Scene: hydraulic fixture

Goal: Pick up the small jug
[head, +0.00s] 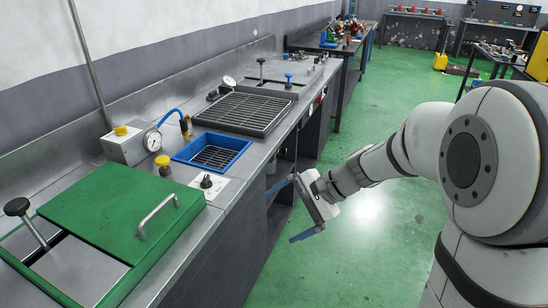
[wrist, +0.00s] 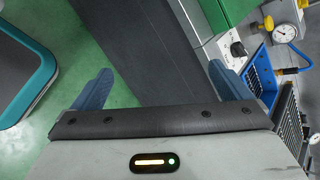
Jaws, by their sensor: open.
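I cannot make out a small jug with certainty in either view. A pale grey shape under the bench, partly behind my upper finger in the head view, is too small to identify. My gripper (head: 279,216) is in front of the bench's front side, below the level of its top, above the green floor. Its two blue fingers are wide apart with nothing between them. In the wrist view my gripper (wrist: 160,72) is also open and empty, with the dark bench front beyond the fingers.
The steel bench (head: 228,190) runs along the left wall. It carries a green lid (head: 115,215) with a handle, a blue basin (head: 212,150) with a grate, a pressure gauge (head: 152,140) and a black grate (head: 245,112).

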